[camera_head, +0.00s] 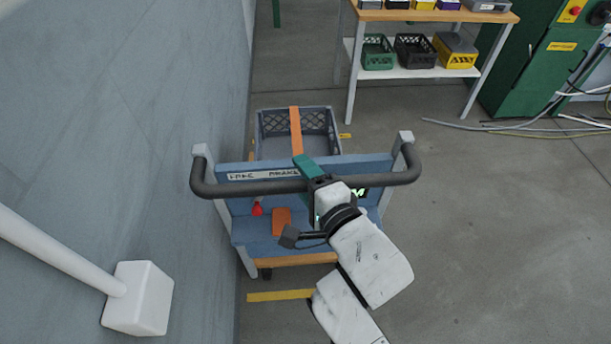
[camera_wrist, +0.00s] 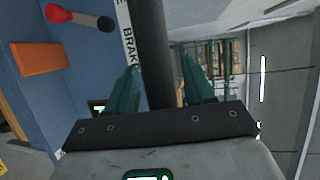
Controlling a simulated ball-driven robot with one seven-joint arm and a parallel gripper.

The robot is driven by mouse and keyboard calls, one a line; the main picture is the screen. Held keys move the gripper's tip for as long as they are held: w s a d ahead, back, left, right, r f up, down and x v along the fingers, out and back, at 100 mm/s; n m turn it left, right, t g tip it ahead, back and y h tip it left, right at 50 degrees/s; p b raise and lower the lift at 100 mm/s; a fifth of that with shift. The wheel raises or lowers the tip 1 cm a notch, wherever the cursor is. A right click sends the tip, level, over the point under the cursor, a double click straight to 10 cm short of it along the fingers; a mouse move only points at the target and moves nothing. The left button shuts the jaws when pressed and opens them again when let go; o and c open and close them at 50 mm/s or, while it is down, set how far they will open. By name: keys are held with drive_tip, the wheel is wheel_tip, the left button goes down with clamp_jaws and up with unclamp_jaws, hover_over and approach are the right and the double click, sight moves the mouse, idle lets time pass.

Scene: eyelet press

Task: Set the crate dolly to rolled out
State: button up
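The crate dolly has a blue body (camera_head: 268,246), a dark curved push handle (camera_head: 238,187) on pale posts, and a grey crate (camera_head: 272,123) under an orange strap. A "FREE BRAKE" label (camera_head: 250,175) is on its panel. Below are a red-tipped lever (camera_head: 257,208) and an orange pedal (camera_head: 282,220); the wrist view also shows the lever (camera_wrist: 80,19) and pedal (camera_wrist: 38,58). My gripper (camera_head: 308,170) is at the middle of the handle. In the wrist view its teal fingers (camera_wrist: 160,72) stand apart on either side of the dark bar (camera_wrist: 152,40), with gaps visible.
A grey wall (camera_head: 150,130) runs close along the dolly's left, with a white block (camera_head: 138,298) on a pole. Yellow floor marks (camera_head: 280,296) lie near the dolly. A shelf table (camera_head: 415,16) and green cabinet (camera_head: 535,75) stand behind. Cables (camera_head: 520,128) lie at right. Floor right is clear.

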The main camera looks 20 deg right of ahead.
drive_tip(key=a+b+v, duration=0.1)
drive_tip(key=v, duration=0.9)
drive_tip(key=shift+s+d, duration=0.4)
drive_tip(key=shift+d, duration=0.1)
drive_tip(key=s+d+f+n+g+p, duration=0.1)
drive_tip(key=s+d+f+n+g, duration=0.4)
drive_tip(key=f, duration=0.5)
drive_tip(key=s+d+f+n+g+h+p, duration=0.1)
drive_tip(key=s+d+f+n+g+p, duration=0.1)
drive_tip(key=s+d+f+n+g, duration=0.4)
drive_tip(key=s+f+n+g, duration=0.3)
drive_tip(key=s+f+n, duration=0.1)
drive_tip(key=n, duration=0.2)
drive_tip(key=shift+s+d+g+h, duration=0.25)
drive_tip(key=shift+d+g+h, duration=0.05)
drive_tip(key=shift+g, duration=0.1)
drive_tip(key=shift+f, duration=0.15)
idle(0.6)
